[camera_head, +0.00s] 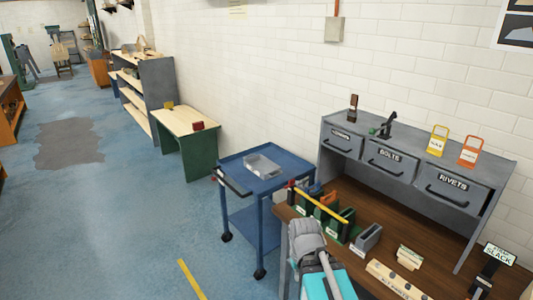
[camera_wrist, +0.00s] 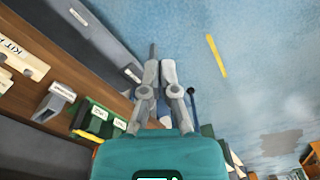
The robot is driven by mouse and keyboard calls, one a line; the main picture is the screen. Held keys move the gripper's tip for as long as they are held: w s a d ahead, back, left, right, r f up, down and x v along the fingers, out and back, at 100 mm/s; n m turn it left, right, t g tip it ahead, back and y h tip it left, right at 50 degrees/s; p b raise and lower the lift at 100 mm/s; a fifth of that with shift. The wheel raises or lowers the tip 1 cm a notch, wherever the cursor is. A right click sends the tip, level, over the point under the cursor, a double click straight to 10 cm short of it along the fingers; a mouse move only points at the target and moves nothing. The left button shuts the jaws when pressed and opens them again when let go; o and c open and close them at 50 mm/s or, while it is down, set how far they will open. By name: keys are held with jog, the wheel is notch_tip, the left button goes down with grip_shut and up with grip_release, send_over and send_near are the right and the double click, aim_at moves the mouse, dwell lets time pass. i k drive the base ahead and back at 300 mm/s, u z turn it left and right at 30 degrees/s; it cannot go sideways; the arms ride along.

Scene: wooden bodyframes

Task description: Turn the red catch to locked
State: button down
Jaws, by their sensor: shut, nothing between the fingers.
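No part is clearly readable as the red catch. A small red piece (camera_head: 291,184) shows at the far end of a yellow bar (camera_head: 320,203) over the bins; whether it is the catch I cannot tell. My gripper (camera_wrist: 160,68) is shut and empty in the wrist view, with its two fingers together near the workbench edge and the blue floor behind. In the head view my grey and teal arm stands at the bench's front left, and the fingertips cannot be made out. The yellow bar also shows in the wrist view (camera_wrist: 88,136).
The brown workbench (camera_head: 395,237) carries green bins (camera_head: 340,222), a grey bin (camera_head: 368,237) and labelled blocks. A grey drawer cabinet (camera_head: 408,152) stands at its back. A blue cart (camera_head: 290,178) with a clear tray is left of it. Floor at left is clear.

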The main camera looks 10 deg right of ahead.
aim_at(291, 182)
jog(key=z, duration=0.2)
jog(key=i, duration=1)
jog(key=u, duration=0.05)
